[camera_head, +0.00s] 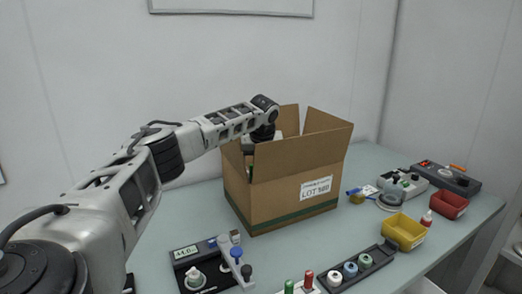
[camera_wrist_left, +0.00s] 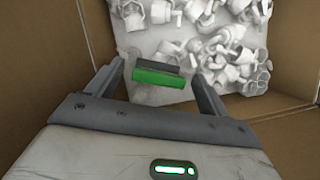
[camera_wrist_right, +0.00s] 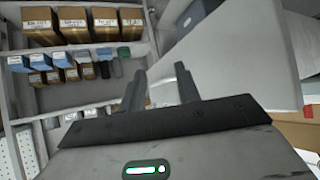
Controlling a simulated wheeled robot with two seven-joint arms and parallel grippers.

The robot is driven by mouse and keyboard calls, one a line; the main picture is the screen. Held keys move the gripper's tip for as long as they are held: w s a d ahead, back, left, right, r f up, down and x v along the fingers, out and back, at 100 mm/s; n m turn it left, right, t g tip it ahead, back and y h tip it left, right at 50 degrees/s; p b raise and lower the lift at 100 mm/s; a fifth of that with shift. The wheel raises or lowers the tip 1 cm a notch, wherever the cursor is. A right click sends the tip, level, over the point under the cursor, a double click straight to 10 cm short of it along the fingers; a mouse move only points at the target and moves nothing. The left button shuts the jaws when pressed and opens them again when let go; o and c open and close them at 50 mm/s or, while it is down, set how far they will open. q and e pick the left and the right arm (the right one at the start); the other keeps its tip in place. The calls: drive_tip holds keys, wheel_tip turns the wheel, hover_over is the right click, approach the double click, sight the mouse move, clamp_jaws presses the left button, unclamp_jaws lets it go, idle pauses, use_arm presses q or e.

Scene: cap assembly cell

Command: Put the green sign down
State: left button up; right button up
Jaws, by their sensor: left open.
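The green sign (camera_wrist_left: 160,78) is a small green bar with a dark strip along its far edge. In the left wrist view it lies between the spread fingers of my left gripper (camera_wrist_left: 157,70), over a clear bag of white parts (camera_wrist_left: 155,40) in the cardboard box (camera_head: 270,195). I cannot tell whether the sign rests on the bag. My right gripper (camera_wrist_right: 160,75) is open and empty, away from the table.
The open box flaps (camera_head: 328,121) stand up around my left wrist. A device with a display (camera_head: 205,265), a yellow bin (camera_head: 404,231), a red bin (camera_head: 449,205) and a rack of round caps (camera_head: 358,267) stand on the table. Shelves with boxes (camera_wrist_right: 88,22) face my right gripper.

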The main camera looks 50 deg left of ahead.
use_arm(q)
drive_tip(key=v, duration=1)
drive_tip(key=shift+r+b, duration=0.4)
drive_tip(key=shift+d, duration=0.15)
